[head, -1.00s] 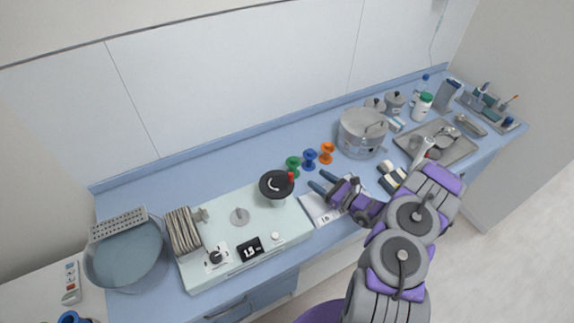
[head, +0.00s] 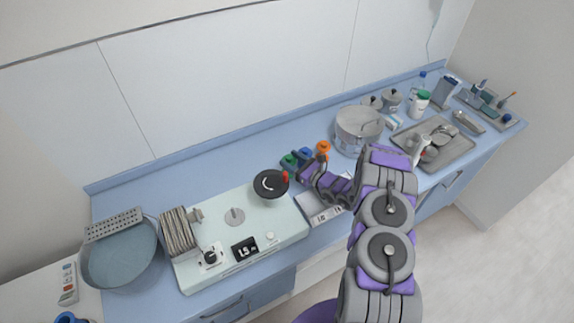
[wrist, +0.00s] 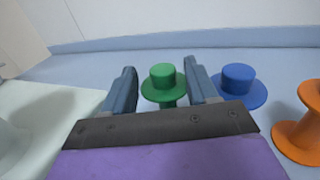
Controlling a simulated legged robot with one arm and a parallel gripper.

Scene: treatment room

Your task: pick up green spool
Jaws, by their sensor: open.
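The green spool (wrist: 163,85) stands upright on the blue counter, between the two finger tips in the wrist view. In the head view the green spool (head: 289,159) shows only in part beside my gripper (head: 297,161). My gripper (wrist: 160,90) is open, with one blue-grey finger on each side of the spool. The fingers do not appear shut on it. The lower part of the spool is hidden behind the gripper's palm edge.
A blue spool (wrist: 238,83) stands close to the right finger. An orange spool (wrist: 301,130) is farther right. The counter behind the spools is clear.

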